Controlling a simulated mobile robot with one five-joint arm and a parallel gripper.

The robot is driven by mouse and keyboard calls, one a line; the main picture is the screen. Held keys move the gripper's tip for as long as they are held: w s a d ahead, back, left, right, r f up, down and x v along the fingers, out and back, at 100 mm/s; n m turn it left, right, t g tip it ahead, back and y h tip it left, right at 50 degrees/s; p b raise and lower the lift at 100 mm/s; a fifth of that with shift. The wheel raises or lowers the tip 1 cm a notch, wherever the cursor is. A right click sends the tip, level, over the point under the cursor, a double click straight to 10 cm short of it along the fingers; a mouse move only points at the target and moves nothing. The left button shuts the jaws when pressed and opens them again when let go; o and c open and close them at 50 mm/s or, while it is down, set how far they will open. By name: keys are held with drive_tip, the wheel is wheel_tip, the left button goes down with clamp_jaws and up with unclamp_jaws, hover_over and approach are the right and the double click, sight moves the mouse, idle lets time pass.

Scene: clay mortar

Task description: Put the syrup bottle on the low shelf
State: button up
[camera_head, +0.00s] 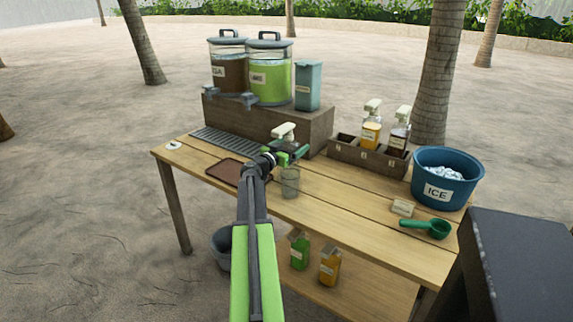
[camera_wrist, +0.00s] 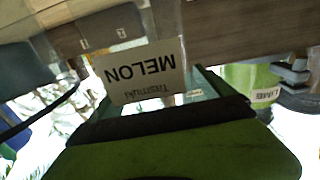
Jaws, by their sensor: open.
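A syrup bottle with a white pump top (camera_head: 284,131) shows just behind my gripper (camera_head: 292,153) in the head view; its body is mostly hidden by the gripper. In the wrist view a white label reading MELON (camera_wrist: 140,72) appears upside down and very close, right at my gripper. My gripper is open at the bottle; whether the jaws touch it cannot be told. The low shelf (camera_head: 345,298) is under the table and holds a green bottle (camera_head: 299,252) and an orange bottle (camera_head: 329,265).
A clear glass (camera_head: 290,184) and brown tray (camera_head: 228,172) stand near the gripper. Drink dispensers (camera_head: 270,78) stand on a wooden riser (camera_head: 305,130). A bottle caddy (camera_head: 345,155), ice tub (camera_head: 430,190) and green scoop (camera_head: 436,229) are at the right. A grey bucket (camera_head: 221,248) is below.

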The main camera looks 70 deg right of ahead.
clamp_jaws()
idle(0.7)
drive_tip(key=shift+r, duration=0.1)
